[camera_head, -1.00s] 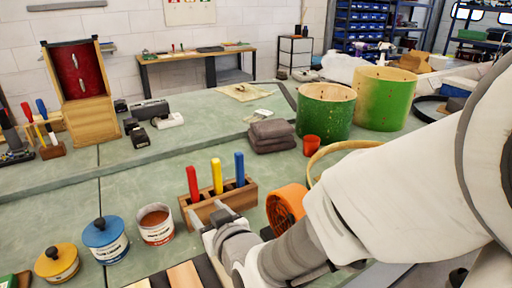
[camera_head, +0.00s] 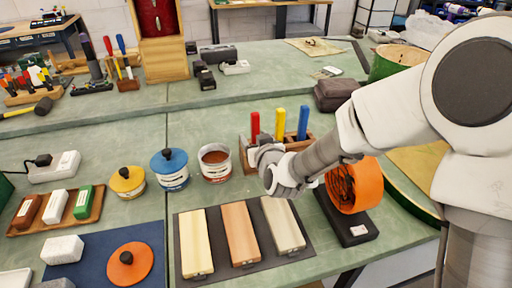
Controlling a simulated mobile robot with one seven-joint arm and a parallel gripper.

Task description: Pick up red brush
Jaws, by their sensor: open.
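The red brush (camera_head: 255,127) stands upright at the left end of a wooden holder (camera_head: 246,160), with only its red handle showing. A yellow handle (camera_head: 279,122) and a blue handle (camera_head: 302,122) stand to its right in the same holder. My gripper (camera_head: 262,156) is open, in front of the left part of the holder and just below the red handle in the picture. It hides part of the holder and the lower end of the red brush. I cannot tell whether the gripper touches anything.
An orange ring (camera_head: 367,186) on a black base stands right of the holder, close to my arm. Cans with red (camera_head: 215,164), blue (camera_head: 170,172) and yellow (camera_head: 128,183) tops stand to the left. A dark mat (camera_head: 222,268) with wooden blocks lies in front.

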